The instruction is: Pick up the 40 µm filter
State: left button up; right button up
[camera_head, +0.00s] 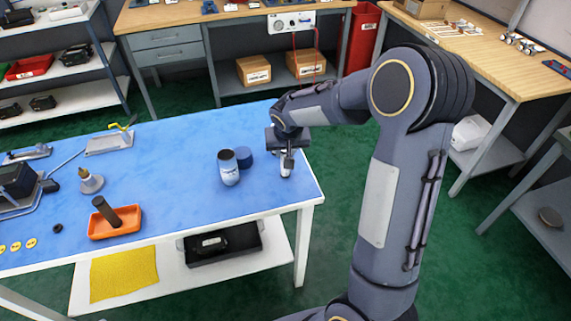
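My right gripper (287,163) points down over the right end of the blue-topped bench (180,140). A small pale piece shows at its fingertips; I cannot tell whether it is a finger or a held or standing part, nor whether the fingers are shut. No 40 µm label is readable. A white and blue jar (229,173) with a dark open top stands left of the gripper, with a blue round lid or cup (244,160) beside it. A dark cylinder (104,211) leans in an orange tray (128,217) at the front. My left gripper is not in view.
A small white fitting with a tan tip (91,182) and a grey block with a yellow lever (109,142) stand on the left half. Several yellow discs lie at the front left edge. The bench middle is clear. A black bin (222,244) is on the shelf below.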

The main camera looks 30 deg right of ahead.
grip_shut()
jog(key=shift+r, duration=0.15)
